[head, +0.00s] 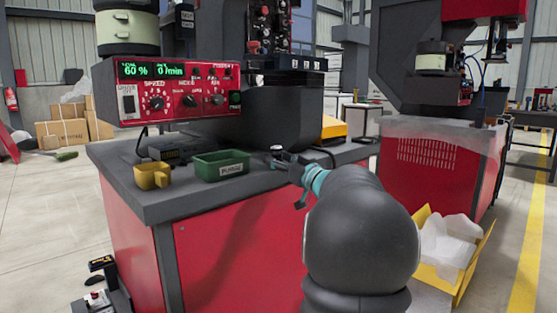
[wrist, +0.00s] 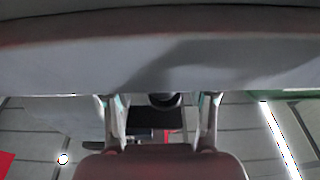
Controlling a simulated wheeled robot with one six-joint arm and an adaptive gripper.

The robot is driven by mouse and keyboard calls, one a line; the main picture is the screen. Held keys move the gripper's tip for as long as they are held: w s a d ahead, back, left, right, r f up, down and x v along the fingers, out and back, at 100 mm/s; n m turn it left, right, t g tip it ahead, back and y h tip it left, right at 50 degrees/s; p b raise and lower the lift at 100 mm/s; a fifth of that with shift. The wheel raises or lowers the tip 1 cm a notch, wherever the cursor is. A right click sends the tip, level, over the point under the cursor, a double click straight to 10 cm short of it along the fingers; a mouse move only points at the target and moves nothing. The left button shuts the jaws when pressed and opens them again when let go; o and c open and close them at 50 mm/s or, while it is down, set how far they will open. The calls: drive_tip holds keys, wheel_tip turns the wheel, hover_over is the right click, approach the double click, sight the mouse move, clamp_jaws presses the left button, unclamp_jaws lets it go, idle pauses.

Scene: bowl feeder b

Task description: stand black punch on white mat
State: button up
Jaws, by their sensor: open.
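My gripper (head: 284,160) reaches over the front edge of the grey worktop (head: 170,205), right of the green bin. In the wrist view its two fingers (wrist: 160,102) stand wide apart. A dark round piece (wrist: 165,100) shows between the fingertips, at the edge of a broad grey surface; it may be the black punch, but I cannot tell. No contact with either finger shows. In the head view a small pale-topped piece (head: 277,149) is at the gripper's tip, too small to identify. I cannot make out the white mat in either view.
A green labelled bin (head: 221,167) and a yellow cup (head: 151,176) stand left on the worktop. The red control panel (head: 180,87) and dark machine body (head: 285,115) rise behind. A yellow box (head: 334,128) is at the back right.

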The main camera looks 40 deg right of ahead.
drive_tip(key=b+v, duration=0.1)
drive_tip(key=v, duration=1.1)
drive_tip(key=w+a+f+n+g+y, duration=0.1)
drive_tip(key=a+f+g+y, duration=0.1)
drive_tip(key=a, duration=0.6)
drive_tip(key=w+a+f+g+y, duration=0.2)
drive_tip(key=a, duration=0.5)
drive_tip(key=s+a+f+g+y, duration=0.1)
drive_tip(key=s+a+f+g, duration=0.25)
drive_tip(key=a, duration=0.45)
drive_tip(key=s+a+f+g, duration=0.2)
drive_tip(key=a+f+g, duration=0.15)
drive_tip(key=a, duration=0.55)
drive_tip(key=s+a+f+g+h, duration=0.2)
drive_tip(key=s+a+f+h, duration=0.1)
drive_tip(key=s+f, duration=0.2)
drive_tip(key=s+a+f+m+g+h, duration=0.1)
drive_tip(key=s+a+f+h, duration=0.2)
drive_tip(key=s+f, duration=0.3)
drive_tip(key=s, duration=0.4)
drive_tip(key=shift+s+m+g, duration=0.2)
drive_tip(key=shift+m+g, duration=0.1)
drive_tip(key=shift+g, duration=0.1)
drive_tip(key=shift+o, duration=0.6)
drive_tip(key=shift+s+d+f, duration=0.25)
drive_tip(key=shift+d, duration=0.05)
